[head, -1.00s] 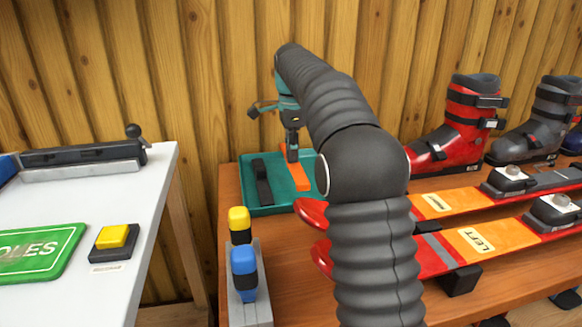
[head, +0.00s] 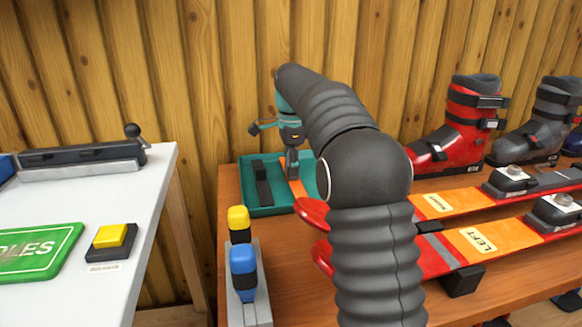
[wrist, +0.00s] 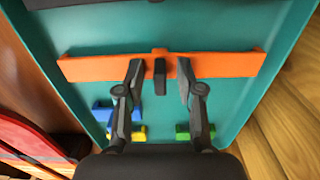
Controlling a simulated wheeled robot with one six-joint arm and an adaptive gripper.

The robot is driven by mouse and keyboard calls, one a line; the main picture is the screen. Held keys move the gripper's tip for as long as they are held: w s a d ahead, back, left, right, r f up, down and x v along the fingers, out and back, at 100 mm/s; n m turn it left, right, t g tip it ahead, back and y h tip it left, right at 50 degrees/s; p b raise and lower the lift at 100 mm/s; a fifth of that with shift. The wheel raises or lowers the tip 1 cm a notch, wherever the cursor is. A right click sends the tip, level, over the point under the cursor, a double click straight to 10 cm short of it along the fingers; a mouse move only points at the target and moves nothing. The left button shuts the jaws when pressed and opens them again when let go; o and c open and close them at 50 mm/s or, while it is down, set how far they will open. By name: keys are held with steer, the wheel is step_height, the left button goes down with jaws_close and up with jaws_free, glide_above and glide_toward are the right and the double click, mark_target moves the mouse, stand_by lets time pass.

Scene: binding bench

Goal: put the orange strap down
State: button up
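The orange strap (wrist: 225,64) lies across the teal tray (wrist: 290,60) in the wrist view and appears to rest on its floor. A small dark block (wrist: 160,76) stands at the strap's middle. My gripper (wrist: 160,82) is open, with one finger on each side of this block and a gap to it on both sides. In the head view my gripper (head: 292,165) is low over the tray (head: 262,210). The strap (head: 297,188) shows there only in part, behind my gripper and arm.
A black strap (head: 263,184) lies in the tray left of the orange one. Red-tipped skis (head: 440,203) lie right of the tray, with boots (head: 462,120) behind. A holder with yellow and blue-topped tools (head: 243,262) stands in front. A wooden wall is behind.

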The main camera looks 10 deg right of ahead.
step_height(320, 180, up, 10)
steer(key=shift+f+p, duration=0.1)
steer(key=shift+p, duration=1.1)
steer(key=shift+r, duration=1.25)
